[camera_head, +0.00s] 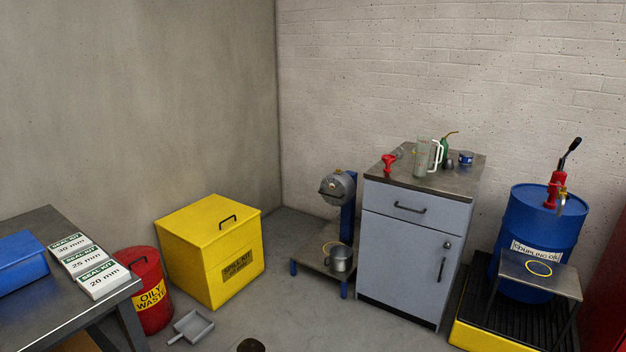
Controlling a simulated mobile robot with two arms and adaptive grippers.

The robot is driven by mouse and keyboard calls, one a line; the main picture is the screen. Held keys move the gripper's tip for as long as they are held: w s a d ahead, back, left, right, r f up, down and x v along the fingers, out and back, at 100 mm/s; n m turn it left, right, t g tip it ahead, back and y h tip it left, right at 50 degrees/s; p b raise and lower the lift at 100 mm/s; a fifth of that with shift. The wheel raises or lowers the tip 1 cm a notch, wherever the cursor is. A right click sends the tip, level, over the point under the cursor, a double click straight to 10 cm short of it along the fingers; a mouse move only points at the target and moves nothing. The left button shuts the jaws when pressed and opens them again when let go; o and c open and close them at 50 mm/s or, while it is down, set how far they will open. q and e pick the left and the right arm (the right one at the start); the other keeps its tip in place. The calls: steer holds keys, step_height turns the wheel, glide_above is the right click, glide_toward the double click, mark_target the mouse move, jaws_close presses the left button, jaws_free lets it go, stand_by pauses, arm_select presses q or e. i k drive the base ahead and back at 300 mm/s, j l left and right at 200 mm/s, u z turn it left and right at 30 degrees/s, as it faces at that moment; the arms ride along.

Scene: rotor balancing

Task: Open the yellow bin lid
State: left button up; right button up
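The yellow bin (188,266) stands on the floor against the left wall, near the room's corner. It is a box with a dark label on its front right face; I read "SPILL KIT" on it. Its yellow lid (190,222) lies flat and closed on top. A dark handle (228,219) sits on the lid near its front right edge. Neither of my grippers shows in the head view.
A red oily waste can (148,289) and a grey dustpan (191,326) stand in front of the bin. A table (68,312) with seal kit boxes is at left. A grey cabinet (404,250) and blue drum (538,225) are at right.

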mark_target(205, 222)
steer(key=i+l+u, duration=0.25)
steer(key=i, duration=0.25)
steer(key=i+l+u, duration=0.25)
steer(key=i, duration=0.3)
steer(key=i+l+u, duration=0.25)
steer(key=i, duration=0.25)
